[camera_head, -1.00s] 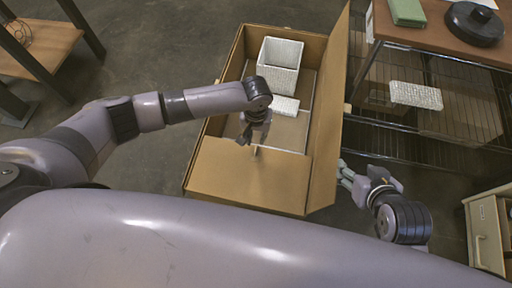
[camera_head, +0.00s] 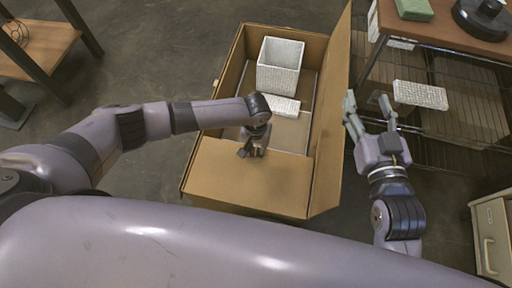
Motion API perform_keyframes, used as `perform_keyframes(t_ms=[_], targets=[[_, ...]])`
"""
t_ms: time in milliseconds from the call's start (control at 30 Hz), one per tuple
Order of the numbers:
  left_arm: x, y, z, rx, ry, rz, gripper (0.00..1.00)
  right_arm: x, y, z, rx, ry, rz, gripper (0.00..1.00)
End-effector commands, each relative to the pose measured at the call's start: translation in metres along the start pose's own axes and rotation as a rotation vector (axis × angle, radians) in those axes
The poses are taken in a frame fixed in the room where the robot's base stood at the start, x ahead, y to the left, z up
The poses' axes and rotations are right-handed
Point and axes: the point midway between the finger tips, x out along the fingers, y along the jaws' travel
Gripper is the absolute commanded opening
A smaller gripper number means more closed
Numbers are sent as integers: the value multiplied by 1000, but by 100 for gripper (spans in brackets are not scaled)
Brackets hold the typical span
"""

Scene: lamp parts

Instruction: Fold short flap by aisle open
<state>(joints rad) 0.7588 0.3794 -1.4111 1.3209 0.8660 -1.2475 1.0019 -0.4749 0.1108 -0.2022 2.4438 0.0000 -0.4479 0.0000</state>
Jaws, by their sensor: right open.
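An open cardboard box (camera_head: 232,70) stands on the floor in the middle of the head view. Its near short flap (camera_head: 250,185) lies roughly flat at the box's near end. Its right long flap (camera_head: 328,130) stands up along the right side. My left gripper (camera_head: 251,153) points down at the far edge of the near short flap; I cannot tell whether it touches it or how far its jaws are apart. My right gripper (camera_head: 367,106) is open and empty, right of the long flap, its fingers pointing away from me.
Inside the box are a white open carton (camera_head: 279,70) and a small white block (camera_head: 285,107). A wire shelf (camera_head: 450,85) with a wooden top is at the right, close to my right gripper. A drawer cabinet (camera_head: 490,240) stands at lower right. The floor left of the box is clear.

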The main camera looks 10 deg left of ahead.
Motion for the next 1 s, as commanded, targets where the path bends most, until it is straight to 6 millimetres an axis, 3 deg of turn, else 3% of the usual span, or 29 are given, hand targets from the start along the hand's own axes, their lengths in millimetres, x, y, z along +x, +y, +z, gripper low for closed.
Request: perform_keyframes(t_ms=[267,633,1000], targets=[[0,0,0,0,0,0,24,0,0,-2,0,8,0,53],[0,0,0,0,0,0,0,0,0,-1,0,6,0,53],[0,0,0,0,0,0,0,0,0,-1,0,6,0,53]])
